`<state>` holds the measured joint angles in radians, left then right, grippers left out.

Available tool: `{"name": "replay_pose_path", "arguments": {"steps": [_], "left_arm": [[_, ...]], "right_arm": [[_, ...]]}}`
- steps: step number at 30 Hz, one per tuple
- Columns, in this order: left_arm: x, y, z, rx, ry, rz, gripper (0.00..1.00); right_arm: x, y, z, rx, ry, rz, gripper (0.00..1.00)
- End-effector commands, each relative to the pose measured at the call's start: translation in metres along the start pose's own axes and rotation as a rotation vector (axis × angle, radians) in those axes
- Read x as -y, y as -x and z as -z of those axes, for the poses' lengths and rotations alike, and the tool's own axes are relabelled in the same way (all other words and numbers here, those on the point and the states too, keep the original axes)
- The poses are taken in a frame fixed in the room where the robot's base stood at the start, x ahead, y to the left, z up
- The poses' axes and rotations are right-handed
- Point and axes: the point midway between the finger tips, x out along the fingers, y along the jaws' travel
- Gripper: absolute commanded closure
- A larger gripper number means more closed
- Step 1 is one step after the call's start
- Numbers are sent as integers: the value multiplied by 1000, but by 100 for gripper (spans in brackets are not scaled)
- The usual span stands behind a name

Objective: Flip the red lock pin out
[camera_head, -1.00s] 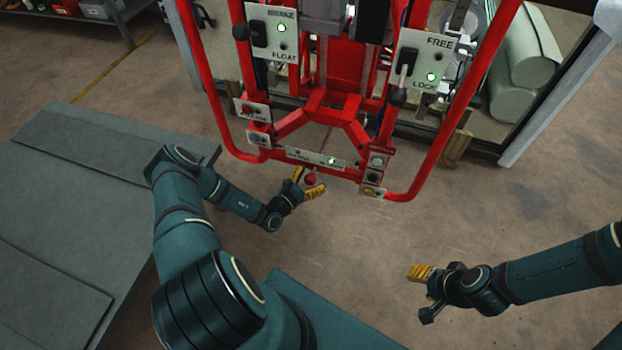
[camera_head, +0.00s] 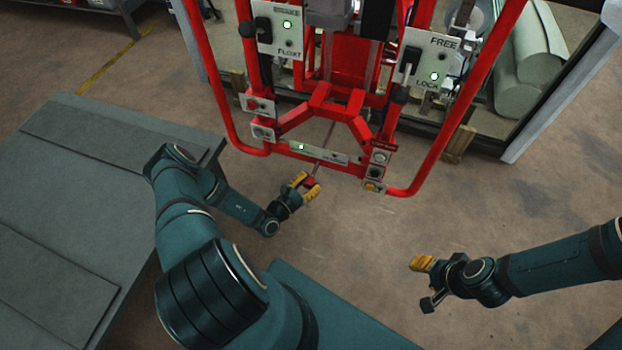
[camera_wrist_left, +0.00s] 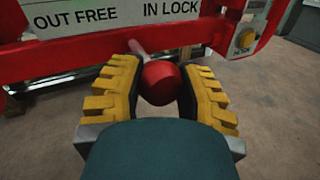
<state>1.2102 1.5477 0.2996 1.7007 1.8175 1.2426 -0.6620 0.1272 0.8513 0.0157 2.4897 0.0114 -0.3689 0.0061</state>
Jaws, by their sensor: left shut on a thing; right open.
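The red lock pin's round knob (camera_wrist_left: 160,80) sits between the yellow ribbed fingers of my left gripper (camera_head: 308,187). The gripper is shut on it. The knob also shows in the head view (camera_head: 311,182), just in front of the frame's lower bar. Its grey shaft runs back toward the label plate (camera_head: 318,153). In the left wrist view this plate reads "OUT FREE" at left and "IN LOCK" at right. A green light is lit at the plate's left end. My right gripper (camera_head: 424,283) is open and empty, well away at the lower right.
The red frame carries a BRAKE/FLOAT panel (camera_head: 278,30) and a FREE/LOCK panel (camera_head: 424,61) with levers. Small button boxes (camera_head: 376,172) sit on its lower right. A grey platform (camera_head: 70,190) lies at left. Open floor lies below the frame.

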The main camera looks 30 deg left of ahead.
Motion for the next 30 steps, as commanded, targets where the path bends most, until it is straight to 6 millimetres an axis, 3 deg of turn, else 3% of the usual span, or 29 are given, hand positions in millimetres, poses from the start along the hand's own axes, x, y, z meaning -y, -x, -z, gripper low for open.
{"name": "replay_pose_path", "arguments": {"steps": [1,3,4,17,30], "left_arm": [[4,2,2,-6,4,7,60],[4,2,2,-6,4,7,35],[3,2,2,-6,3,6,29],[2,10,2,-5,3,3,29],[2,92,1,-6,4,2,29]], "right_arm": [[0,0,0,1,0,0,53],[0,0,0,1,0,0,53],[0,0,0,1,0,0,53],[0,0,0,1,1,0,53],[0,0,0,1,0,0,53]]}}
